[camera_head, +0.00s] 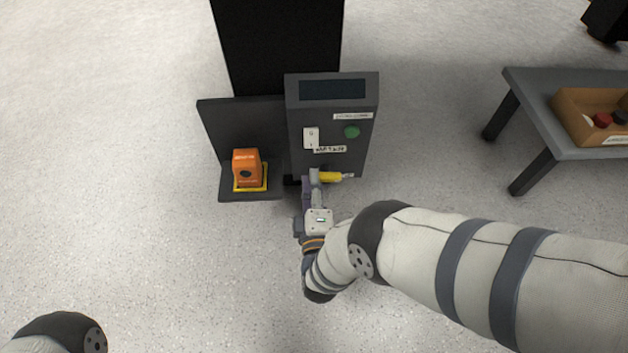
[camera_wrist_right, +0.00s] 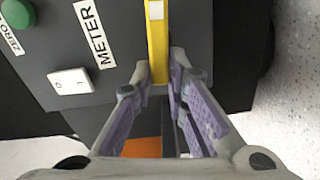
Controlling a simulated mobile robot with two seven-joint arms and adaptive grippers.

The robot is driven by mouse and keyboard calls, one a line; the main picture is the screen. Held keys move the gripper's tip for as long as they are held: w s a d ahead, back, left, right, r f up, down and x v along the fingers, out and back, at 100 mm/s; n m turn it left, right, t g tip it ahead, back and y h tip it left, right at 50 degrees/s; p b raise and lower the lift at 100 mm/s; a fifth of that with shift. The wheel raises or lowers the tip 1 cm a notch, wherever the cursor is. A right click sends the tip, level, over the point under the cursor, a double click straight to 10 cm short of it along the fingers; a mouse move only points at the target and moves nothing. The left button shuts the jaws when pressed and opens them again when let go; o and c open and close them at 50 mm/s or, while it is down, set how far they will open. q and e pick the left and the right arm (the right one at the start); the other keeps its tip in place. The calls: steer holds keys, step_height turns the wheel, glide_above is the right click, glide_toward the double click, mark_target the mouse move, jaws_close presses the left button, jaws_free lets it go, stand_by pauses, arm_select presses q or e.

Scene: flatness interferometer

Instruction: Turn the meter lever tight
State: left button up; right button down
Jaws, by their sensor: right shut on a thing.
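The meter is a dark grey box (camera_head: 333,115) with a screen on top, standing upright in the head view. Its yellow lever (camera_head: 329,177) sticks out to the right near the lower front of the box. In the right wrist view the lever (camera_wrist_right: 157,45) is a straight yellow bar running up from between the fingers. My right gripper (camera_head: 313,182) is shut on the lever, with a purple-padded finger (camera_wrist_right: 160,80) on each side. The lever's pivot is hidden. My left gripper is not in view; only part of that arm shows at the bottom left.
An orange block (camera_head: 246,167) sits on a yellow-edged pad left of the meter. The meter's face has a green button (camera_head: 352,132), a white switch (camera_head: 311,138) and a METER label (camera_wrist_right: 94,33). A grey table (camera_head: 530,95) with a cardboard box (camera_head: 572,112) stands at right.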

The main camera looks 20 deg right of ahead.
steer(key=shift+w+d+r+n, duration=0.1)
steer(key=shift+w+d+n, duration=0.2)
steer(key=shift+n, duration=0.6)
steer(key=c, duration=1.6)
jaws_free()
steer(key=shift+s+a+f, duration=0.15)
steer(key=shift+s+f, duration=0.05)
steer(key=shift+s, duration=0.05)
steer(key=v, duration=1.2)
